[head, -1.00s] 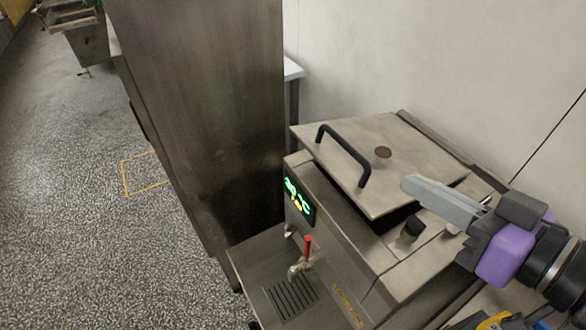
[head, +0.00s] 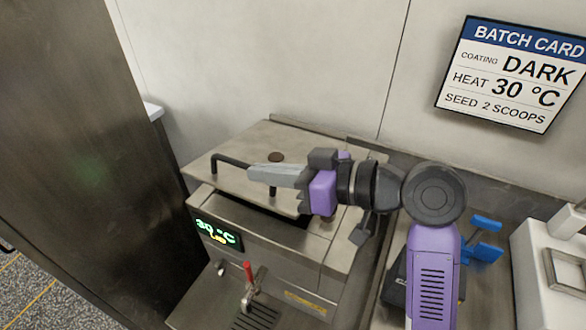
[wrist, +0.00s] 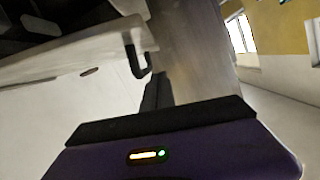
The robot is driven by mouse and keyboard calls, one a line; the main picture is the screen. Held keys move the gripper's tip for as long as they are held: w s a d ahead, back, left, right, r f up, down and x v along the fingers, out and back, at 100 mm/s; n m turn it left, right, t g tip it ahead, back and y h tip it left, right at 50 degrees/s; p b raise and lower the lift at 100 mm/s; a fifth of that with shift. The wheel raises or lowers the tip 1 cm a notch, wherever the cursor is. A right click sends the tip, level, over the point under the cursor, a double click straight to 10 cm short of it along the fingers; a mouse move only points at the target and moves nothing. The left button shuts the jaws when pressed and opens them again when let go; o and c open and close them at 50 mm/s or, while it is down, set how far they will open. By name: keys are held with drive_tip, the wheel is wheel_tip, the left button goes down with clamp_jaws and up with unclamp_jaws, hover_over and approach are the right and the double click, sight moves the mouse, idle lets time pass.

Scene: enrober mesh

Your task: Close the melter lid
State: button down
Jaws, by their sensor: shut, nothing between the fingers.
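The melter lid (head: 290,150) is a flat steel plate with a dark round knob or plug and a black bar handle (head: 232,160) along its front-left edge. A dark gap shows under its front edge, so it stands slightly raised from the melter body (head: 285,238). My gripper (head: 255,171) is shut and empty. In the head view it reaches leftward across the lid's front part, with its tips near the handle; I cannot tell whether they touch. The lid (wrist: 60,66) and its handle (wrist: 138,62) also show in the wrist view.
The melter's display (head: 217,232) reads 30 °C, with a red-handled tap (head: 248,282) below. A tall steel cabinet (head: 70,150) stands left. A batch card (head: 515,75) hangs on the back wall. Blue-handled items (head: 485,238) and a white device (head: 550,270) lie right.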

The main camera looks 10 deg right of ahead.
sight(267, 201)
drive_tip(key=shift+s+a+f, duration=0.1)
drive_tip(key=shift+s+f, duration=0.1)
drive_tip(key=shift+f, duration=0.8)
drive_tip(key=shift+s+f, duration=0.2)
drive_tip(key=shift+f, duration=0.75)
drive_tip(key=f+b, duration=0.2)
drive_tip(key=f, duration=0.1)
drive_tip(key=f+b, duration=0.1)
drive_tip(key=shift+s+a+f, duration=0.15)
drive_tip(key=shift+s+a, duration=0.15)
drive_tip(key=shift+s, duration=0.1)
